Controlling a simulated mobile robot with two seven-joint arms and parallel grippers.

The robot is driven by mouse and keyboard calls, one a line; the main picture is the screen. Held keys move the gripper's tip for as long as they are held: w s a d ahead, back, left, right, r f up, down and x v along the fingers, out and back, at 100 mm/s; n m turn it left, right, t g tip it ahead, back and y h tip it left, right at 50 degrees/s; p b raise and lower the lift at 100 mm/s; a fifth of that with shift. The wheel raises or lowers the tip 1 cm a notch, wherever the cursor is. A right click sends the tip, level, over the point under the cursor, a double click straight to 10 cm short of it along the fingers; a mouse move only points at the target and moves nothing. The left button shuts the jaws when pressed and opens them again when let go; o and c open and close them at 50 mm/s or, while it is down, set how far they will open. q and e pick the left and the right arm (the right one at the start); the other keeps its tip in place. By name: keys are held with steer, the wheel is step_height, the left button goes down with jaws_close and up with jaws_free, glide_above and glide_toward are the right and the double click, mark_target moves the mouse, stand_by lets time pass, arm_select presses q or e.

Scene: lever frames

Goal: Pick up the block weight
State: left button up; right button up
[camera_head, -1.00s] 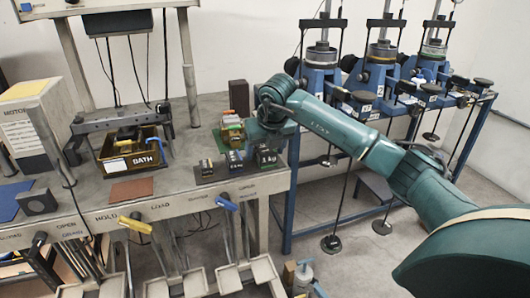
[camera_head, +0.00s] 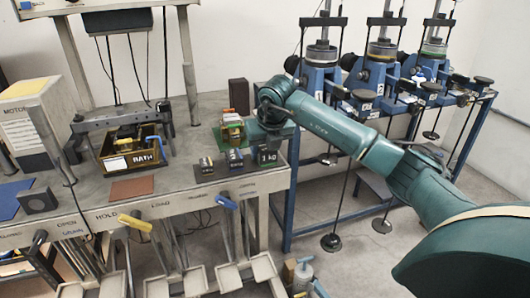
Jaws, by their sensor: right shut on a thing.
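Several dark block weights stand in a row on a dark mat at the right front corner of the bench. They are a small one (camera_head: 206,166), a middle one (camera_head: 234,161) and a larger one marked 1 kg (camera_head: 267,157). My right arm comes in from the right, and my right gripper (camera_head: 266,143) points down at the 1 kg block weight. It is shut on that block; the fingers are mostly hidden, and I cannot tell whether the block is clear of the mat. My left gripper is not in view.
A tray marked BATH (camera_head: 132,165), a brown plate (camera_head: 132,188) and a green-based device (camera_head: 232,130) are on the bench. Yellow (camera_head: 134,223) and blue (camera_head: 226,202) levers stick out in front. A blue rack of presses (camera_head: 378,75) stands at the right behind my arm.

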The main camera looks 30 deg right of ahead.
jaws_close()
